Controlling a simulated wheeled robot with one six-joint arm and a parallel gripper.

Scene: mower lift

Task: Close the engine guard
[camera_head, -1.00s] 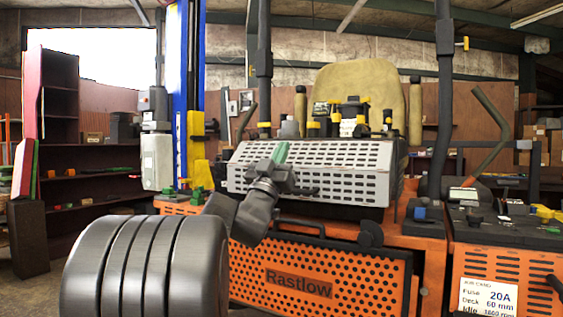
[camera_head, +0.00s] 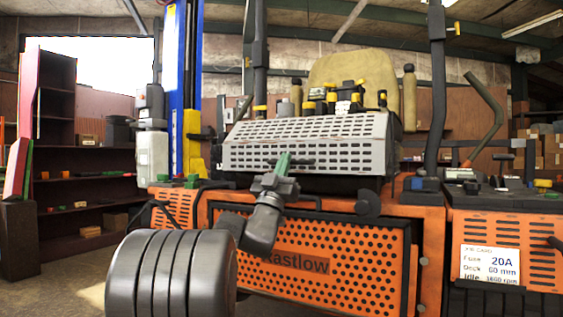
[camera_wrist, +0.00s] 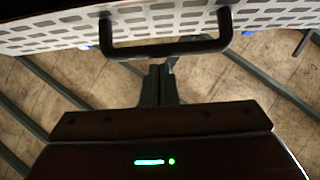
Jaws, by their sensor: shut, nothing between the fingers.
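The engine guard is most likely the pale grey slotted cover (camera_head: 305,143) across the upper front of the orange mower. In the wrist view a pale slotted panel (camera_wrist: 75,33) crosses the top, with a black U-shaped handle (camera_wrist: 165,48) on it. My gripper (camera_head: 283,163) is in front of the cover's lower edge. In the wrist view my gripper (camera_wrist: 160,72) has its fingers together, just below the handle's bar, with nothing between them. I cannot tell whether they touch the handle. How far the cover stands open is unclear.
Below the cover is an orange perforated panel (camera_head: 345,262) marked Rastlow, partly hidden by my arm. A label card (camera_head: 490,263) is on the right. A blue post (camera_head: 177,75) stands behind left. Dark shelves (camera_head: 90,185) are at far left, with open floor in front.

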